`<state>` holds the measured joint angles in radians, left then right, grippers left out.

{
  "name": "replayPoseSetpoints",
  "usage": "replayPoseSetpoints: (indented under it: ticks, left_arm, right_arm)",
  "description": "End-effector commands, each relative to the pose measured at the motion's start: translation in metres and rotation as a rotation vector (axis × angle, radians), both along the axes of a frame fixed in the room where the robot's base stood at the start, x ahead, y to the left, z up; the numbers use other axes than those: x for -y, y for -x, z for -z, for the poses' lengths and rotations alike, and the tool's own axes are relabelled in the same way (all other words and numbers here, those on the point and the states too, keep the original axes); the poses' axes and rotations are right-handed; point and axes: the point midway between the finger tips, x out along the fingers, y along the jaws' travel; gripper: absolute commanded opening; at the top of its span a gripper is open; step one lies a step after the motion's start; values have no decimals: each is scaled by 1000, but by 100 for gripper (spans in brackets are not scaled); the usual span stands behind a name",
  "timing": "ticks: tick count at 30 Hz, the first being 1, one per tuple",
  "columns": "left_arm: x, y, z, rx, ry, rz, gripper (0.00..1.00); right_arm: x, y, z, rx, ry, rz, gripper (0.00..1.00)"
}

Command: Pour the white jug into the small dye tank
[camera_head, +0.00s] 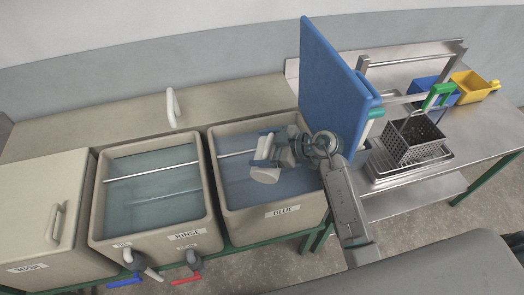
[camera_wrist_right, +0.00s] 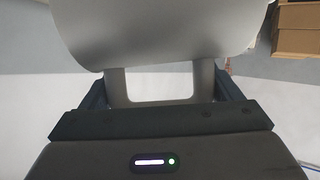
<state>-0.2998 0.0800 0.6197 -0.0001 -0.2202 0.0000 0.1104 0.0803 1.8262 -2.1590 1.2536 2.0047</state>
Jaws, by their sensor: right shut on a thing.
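My right gripper (camera_head: 264,148) is over the tank labelled BLUE (camera_head: 283,212), which holds bluish liquid. The gripper is shut on the handle of the white jug (camera_head: 265,175), and only a small part of the jug shows beside the gripper. In the right wrist view the pale jug (camera_wrist_right: 160,35) fills the top, with its handle between the fingers of the right gripper (camera_wrist_right: 160,90). The jug's mouth is hidden, and I cannot tell how far it is tilted or whether anything flows. My left gripper is not in view.
A RINSE tank (camera_head: 187,236) and a lidded WASH tank (camera_head: 35,220) stand to the left. A tall blue panel (camera_head: 335,80) rises behind my right arm. A perforated basket (camera_head: 410,145) and yellow bin (camera_head: 473,87) are on the steel bench (camera_head: 485,135) at right.

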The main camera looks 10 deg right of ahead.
Motion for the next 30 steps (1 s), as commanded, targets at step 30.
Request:
replayPoseSetpoints:
  ticks: [30]
  left_arm:
    - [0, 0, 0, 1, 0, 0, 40]
  right_arm:
    - [18, -34, -16, -274, -147, -1, 53]
